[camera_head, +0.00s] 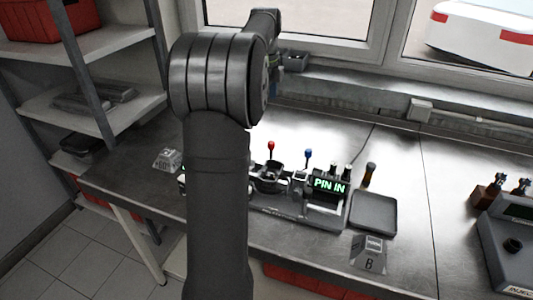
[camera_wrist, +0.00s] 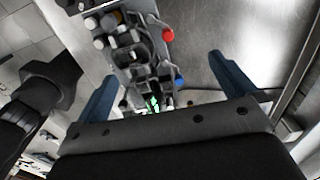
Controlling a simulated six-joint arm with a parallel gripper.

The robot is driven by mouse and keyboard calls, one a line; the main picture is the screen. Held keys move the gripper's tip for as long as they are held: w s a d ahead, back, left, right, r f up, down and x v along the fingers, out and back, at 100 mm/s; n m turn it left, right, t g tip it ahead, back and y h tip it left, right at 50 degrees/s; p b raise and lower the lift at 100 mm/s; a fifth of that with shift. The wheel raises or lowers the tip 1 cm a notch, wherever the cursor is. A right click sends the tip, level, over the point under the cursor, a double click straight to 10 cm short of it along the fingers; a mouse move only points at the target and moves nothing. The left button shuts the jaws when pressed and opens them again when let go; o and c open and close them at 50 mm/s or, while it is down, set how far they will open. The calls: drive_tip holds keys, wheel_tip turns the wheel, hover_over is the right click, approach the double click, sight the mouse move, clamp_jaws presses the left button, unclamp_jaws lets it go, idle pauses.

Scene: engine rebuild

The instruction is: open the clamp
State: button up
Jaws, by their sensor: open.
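A fixture (camera_head: 290,214) stands on the metal bench, with a red-knobbed lever (camera_head: 270,146) and a blue-knobbed lever (camera_head: 308,153) both upright in the head view. I cannot tell which lever works the clamp. A small display (camera_head: 329,185) on the fixture reads "PIN IN" in green. In the wrist view the red knob (camera_wrist: 168,34) and blue knob (camera_wrist: 179,80) show beside the grey fixture parts (camera_wrist: 138,55). My gripper (camera_wrist: 163,68) is open, its two blue fingers wide apart and empty, above the fixture. My arm hides part of the fixture in the head view.
A grey tray (camera_head: 374,212) lies right of the fixture, with a block marked B (camera_head: 368,252) in front. Another labelled block (camera_head: 168,160) stands left. A grey console (camera_head: 510,245) is at far right. The bench behind the fixture is clear up to the window sill.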

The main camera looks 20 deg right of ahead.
sight(271, 143)
drive_tip(key=c, duration=0.6)
drive_tip(key=shift+s+a+n, duration=0.2)
drive_tip(key=shift+a+n, duration=0.05)
drive_tip(key=shift+n, duration=0.45)
drive_tip(key=c, duration=0.4)
drive_tip(key=shift+s+a+r+n+t+h, duration=0.15)
drive_tip(key=shift+a+n+t+h, duration=0.2)
drive_tip(key=shift+n, duration=0.45)
drive_tip(key=shift+c, duration=1.3)
drive_tip(key=s+a+n+t+h, duration=0.2)
drive_tip(key=s+a+n+h, duration=0.1)
drive_tip(key=n, duration=0.9)
drive_tip(key=shift+n, duration=0.3)
drive_tip(key=x, duration=1.7)
drive_tip(key=shift+s, duration=0.1)
clamp_jaws()
